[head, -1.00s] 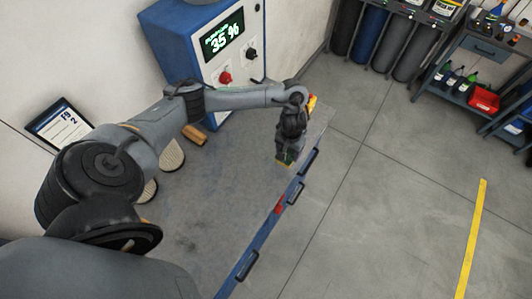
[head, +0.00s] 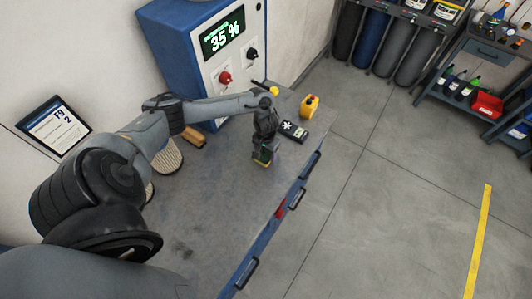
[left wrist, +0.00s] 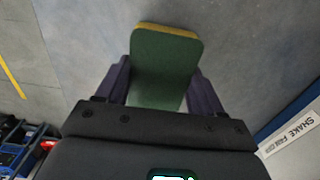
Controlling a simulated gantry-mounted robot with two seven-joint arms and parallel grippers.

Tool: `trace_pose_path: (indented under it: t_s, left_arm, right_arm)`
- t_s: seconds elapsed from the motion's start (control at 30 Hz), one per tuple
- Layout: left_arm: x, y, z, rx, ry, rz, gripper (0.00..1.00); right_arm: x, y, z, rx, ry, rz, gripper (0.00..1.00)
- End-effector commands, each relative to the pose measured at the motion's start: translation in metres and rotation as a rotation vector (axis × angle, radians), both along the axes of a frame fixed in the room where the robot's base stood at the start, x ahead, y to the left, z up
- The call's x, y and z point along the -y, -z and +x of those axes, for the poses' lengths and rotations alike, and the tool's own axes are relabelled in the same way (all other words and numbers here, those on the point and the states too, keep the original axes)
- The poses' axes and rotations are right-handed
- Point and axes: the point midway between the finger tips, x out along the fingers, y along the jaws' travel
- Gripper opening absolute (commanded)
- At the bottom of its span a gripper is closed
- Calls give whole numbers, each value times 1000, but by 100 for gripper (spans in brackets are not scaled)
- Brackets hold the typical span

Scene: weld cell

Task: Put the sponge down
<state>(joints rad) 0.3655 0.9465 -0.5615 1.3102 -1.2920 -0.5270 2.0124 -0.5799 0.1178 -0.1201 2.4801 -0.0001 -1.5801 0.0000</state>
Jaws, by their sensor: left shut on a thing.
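The sponge (left wrist: 166,68) is a rounded block with a green face and a yellow edge. In the left wrist view it is gripped between the two dark fingers of my left gripper and sticks out past their tips. In the head view my left gripper (head: 263,153) points down over the grey bench top (head: 215,205), and only a small green and yellow part of the sponge (head: 262,161) shows under it. I cannot tell whether the sponge touches the bench. My right gripper is not in view.
A black device (head: 294,131) and a yellow object (head: 309,106) lie just beyond the gripper. A brown block (head: 194,138) and a pale pad (head: 168,157) lie left of it. A blue machine (head: 180,55) stands behind. The bench's near part is bare, up to its blue edge (head: 262,236).

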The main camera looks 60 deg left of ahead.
Motion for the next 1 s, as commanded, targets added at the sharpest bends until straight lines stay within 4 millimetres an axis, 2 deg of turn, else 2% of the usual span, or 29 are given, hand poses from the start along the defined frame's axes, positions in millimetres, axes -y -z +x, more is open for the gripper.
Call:
trace_pose_path:
  t_s: [0.13, 0.53, 0.57, 0.7, 0.73, 1.0]
  left_arm:
    - [0, 10, 0, 1, 0, 0, 34]
    - [0, 14, 0, 0, 1, 0, 34]
    - [0, 14, 0, 0, 1, 0, 69]
    - [0, 14, 0, 0, 1, 0, 90]
    - [0, 14, 0, 1, 1, 0, 93]
    - [0, 13, 0, 1, 1, 0, 93]
  right_arm:
    - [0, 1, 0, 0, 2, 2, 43]
    - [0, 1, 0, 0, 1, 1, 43]
    - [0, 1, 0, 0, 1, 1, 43]
    - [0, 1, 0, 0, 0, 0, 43]
    - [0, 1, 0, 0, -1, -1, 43]
    - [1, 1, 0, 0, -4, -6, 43]
